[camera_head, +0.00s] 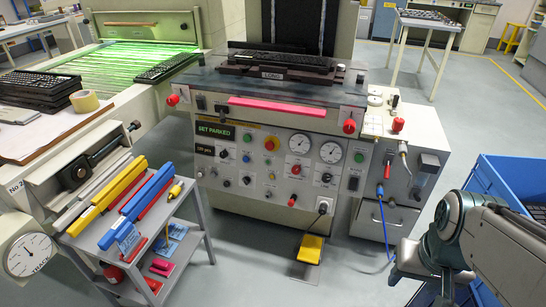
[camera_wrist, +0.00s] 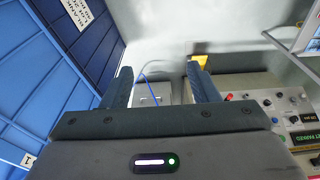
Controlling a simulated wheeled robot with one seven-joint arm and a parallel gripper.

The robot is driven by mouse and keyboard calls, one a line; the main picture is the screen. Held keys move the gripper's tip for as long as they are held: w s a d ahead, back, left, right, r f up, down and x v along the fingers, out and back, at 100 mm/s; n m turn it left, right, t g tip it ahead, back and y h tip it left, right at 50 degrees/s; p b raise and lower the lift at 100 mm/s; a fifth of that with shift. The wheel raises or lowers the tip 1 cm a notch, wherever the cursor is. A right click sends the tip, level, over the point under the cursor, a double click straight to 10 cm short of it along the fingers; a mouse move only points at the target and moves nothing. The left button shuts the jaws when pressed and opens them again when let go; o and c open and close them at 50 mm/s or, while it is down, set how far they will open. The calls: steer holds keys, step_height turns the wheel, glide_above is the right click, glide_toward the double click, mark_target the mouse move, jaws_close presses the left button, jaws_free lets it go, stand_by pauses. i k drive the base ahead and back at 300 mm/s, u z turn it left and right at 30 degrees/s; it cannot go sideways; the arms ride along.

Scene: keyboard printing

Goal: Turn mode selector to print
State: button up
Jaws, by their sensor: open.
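The machine's cream control panel (camera_head: 270,205) faces me in the middle of the head view, with several small knobs, coloured buttons and two round gauges. A green-lit display on it reads "SET PARKED" (camera_head: 215,131). Labels are too small to read, so I cannot tell which knob is the mode selector or where it points. The panel also shows, rotated, at the right of the wrist view (camera_wrist: 262,98). My gripper (camera_wrist: 164,85) is open, with nothing between its fingers. It is away from the panel; my arm is at the lower right of the head view.
A blue crate (camera_head: 492,180) stands at the right, close to my arm. A yellow pedal (camera_head: 311,249) is on the floor before the machine. A grey tool cart (camera_head: 188,268) stands at the left. A blue hose (camera_head: 380,215) hangs from the side cabinet (camera_head: 405,185).

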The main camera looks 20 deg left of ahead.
mark_target(247, 180)
steer(key=u, duration=0.45)
steer(key=k, duration=0.55)
steer(key=u, duration=1.35)
steer(key=i, duration=1.35)
steer(key=z, duration=0.75)
steer(key=i, duration=0.4)
steer(key=z, duration=0.45)
